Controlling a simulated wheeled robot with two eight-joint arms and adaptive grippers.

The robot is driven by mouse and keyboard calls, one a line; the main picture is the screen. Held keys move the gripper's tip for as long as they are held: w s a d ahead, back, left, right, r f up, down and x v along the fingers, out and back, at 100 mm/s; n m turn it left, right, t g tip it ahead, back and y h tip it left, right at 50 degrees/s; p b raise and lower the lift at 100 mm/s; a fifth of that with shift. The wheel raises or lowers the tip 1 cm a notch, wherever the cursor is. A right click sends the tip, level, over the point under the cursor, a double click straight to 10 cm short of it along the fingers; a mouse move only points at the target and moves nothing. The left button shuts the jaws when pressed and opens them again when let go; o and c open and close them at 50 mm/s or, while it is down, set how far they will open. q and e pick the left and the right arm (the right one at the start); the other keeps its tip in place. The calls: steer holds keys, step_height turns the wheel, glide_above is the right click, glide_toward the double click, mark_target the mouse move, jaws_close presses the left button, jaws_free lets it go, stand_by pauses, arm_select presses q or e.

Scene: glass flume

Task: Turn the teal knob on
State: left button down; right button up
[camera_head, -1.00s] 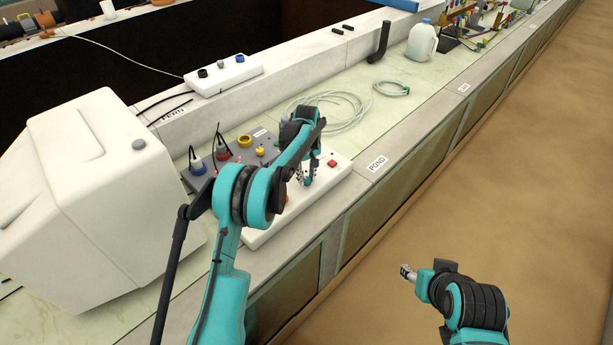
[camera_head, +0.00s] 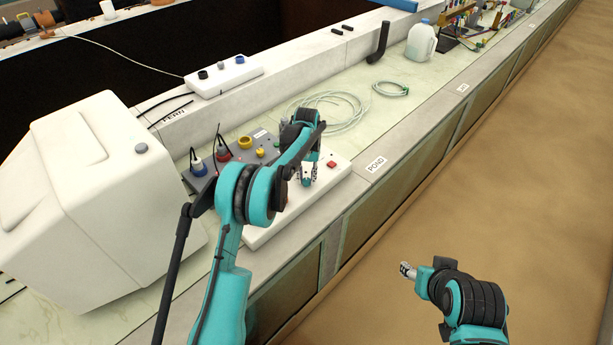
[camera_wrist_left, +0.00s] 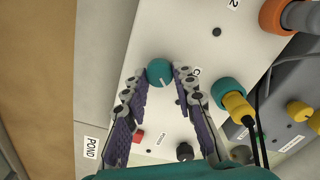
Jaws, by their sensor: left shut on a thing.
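The teal knob (camera_wrist_left: 159,72) sits on the white panel (camera_wrist_left: 184,40) in the left wrist view. It is round, with a pale line pointing down toward the right in that view. My left gripper (camera_head: 307,178) is over the panel in the head view and largely hides the knob there. In the left wrist view the left gripper's (camera_wrist_left: 160,78) purple-padded fingers stand on either side of the knob, shut on it at their tips. My right gripper (camera_head: 406,270) hangs over the sandy floor, away from the panel; its jaws are too small to judge.
A red button (camera_head: 332,163) and a black knob (camera_wrist_left: 184,152) are on the panel. A grey box with plugged leads (camera_head: 223,152) is behind it. A bulky white housing (camera_head: 95,200) stands left. Coiled hose (camera_head: 335,108) lies behind. The sandy floor (camera_head: 500,200) is clear.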

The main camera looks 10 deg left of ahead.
mark_target(307, 180)
arm_select(q)
steer(key=m, duration=0.4)
steer(key=shift+m, duration=0.3)
steer(key=m+p, duration=0.1)
steer(key=m, duration=0.3)
steer(key=shift+d+m, duration=0.1)
steer(key=shift+m, duration=0.3)
steer(key=c, duration=1.2)
jaws_free()
steer(key=shift+r, duration=0.1)
step_height(307, 180, up, 12)
steer(key=shift+f, duration=0.1)
